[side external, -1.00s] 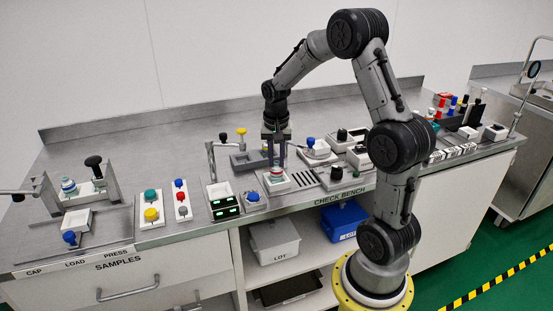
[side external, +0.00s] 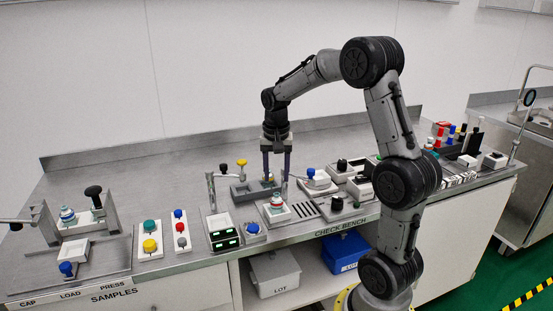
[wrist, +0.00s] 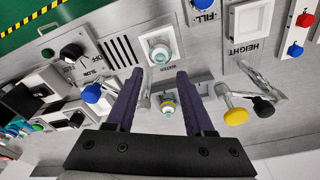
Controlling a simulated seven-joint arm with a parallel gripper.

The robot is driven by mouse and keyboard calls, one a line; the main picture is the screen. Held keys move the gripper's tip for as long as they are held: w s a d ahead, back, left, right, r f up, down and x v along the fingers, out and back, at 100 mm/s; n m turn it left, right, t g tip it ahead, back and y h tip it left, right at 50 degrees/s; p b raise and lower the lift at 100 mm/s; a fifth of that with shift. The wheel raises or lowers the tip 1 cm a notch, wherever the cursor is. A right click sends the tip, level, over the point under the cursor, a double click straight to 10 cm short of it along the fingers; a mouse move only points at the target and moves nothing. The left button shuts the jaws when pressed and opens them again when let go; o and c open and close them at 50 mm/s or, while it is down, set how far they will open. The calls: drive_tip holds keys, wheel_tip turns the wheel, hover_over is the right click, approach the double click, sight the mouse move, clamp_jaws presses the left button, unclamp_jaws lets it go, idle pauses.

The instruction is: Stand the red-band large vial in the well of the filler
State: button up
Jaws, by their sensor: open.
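A vial with a reddish band (side external: 276,201) stands upright in the white square tray at the bench's front. A second small vial with teal and yellow tones (wrist: 167,104) shows between my fingers, by a grey fixture. My gripper (side external: 276,192) points down, open, above and behind the white tray; its spread fingers (wrist: 158,76) show in the wrist view. The grey block (side external: 240,193) stands just behind, with a yellow-knobbed post; I cannot tell for sure which station is the filler.
A blue button marked FILL (wrist: 205,4) and a HEIGHT plate (wrist: 250,18) sit near the tray. A post with yellow (wrist: 236,117) and black knobs stands close to my finger. Another vial (side external: 67,215) is in the left press. Knobbed white boxes crowd the right.

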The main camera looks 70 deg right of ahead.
drive_tip(key=s+a+r+n+t, duration=0.1)
drive_tip(key=s+a+r+n, duration=0.2)
drive_tip(key=a+r, duration=0.55)
drive_tip(key=s+a+f+n+t+y, duration=0.1)
drive_tip(key=s+a+n+t, duration=0.3)
drive_tip(key=s+a+n, duration=0.6)
drive_tip(key=s+a, duration=0.3)
drive_tip(key=a, duration=0.1)
drive_tip(key=shift+s+f, duration=0.25)
drive_tip(key=shift+f, duration=0.05)
